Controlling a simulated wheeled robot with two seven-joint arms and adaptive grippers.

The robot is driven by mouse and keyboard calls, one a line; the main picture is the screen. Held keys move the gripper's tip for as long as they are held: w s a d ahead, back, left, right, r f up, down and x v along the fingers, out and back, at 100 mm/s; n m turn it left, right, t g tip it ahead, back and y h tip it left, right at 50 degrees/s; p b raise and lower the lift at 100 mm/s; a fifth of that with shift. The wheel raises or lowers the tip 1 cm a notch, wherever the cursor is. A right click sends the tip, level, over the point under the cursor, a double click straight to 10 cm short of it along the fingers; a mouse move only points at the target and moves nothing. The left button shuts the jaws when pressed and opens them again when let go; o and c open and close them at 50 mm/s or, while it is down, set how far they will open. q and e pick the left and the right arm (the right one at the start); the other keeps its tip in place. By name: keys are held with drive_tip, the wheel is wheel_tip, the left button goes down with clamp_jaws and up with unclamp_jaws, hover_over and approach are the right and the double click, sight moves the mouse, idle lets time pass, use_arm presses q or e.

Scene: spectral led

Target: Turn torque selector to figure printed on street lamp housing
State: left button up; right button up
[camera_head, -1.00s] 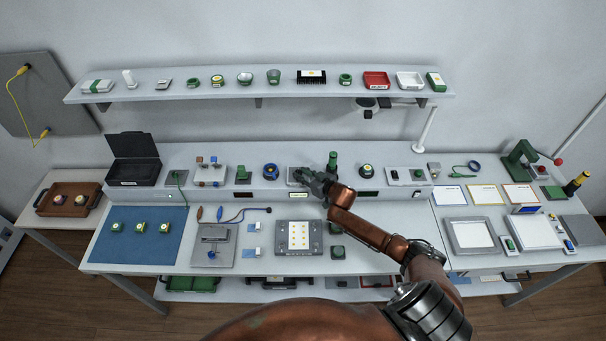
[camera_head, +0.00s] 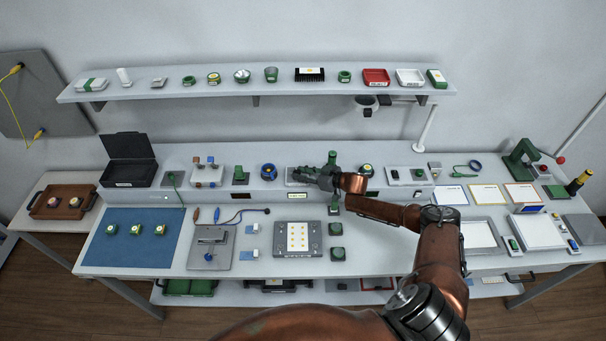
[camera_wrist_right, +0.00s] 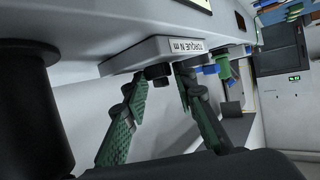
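The torque selector is a small dark knob (camera_wrist_right: 158,71) on a pale box (camera_wrist_right: 150,52) whose printed label starts "TORQUE N m" in the right wrist view. My right gripper (camera_wrist_right: 161,84) is open, its green-padded fingertips on either side of the knob, with gaps visible. In the head view my right gripper (camera_head: 302,175) is over the rear ledge and hides most of the selector. A grey flat housing (camera_head: 278,249) with a white panel of yellow dots lies on the bench; it may be the street lamp housing. No figure on it is readable. My left gripper is out of view.
A dark blue round item (camera_head: 268,172) and a green stand (camera_head: 240,176) are left of the gripper on the ledge. A green upright piece (camera_head: 332,158) stands close behind it. A shelf (camera_head: 200,92) runs above.

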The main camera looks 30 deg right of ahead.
drive_tip(key=o, duration=0.3)
drive_tip(key=shift+a, duration=0.15)
drive_tip(key=shift+o, duration=0.5)
wheel_tip(320, 180, up, 10)
drive_tip(key=shift+d, duration=0.2)
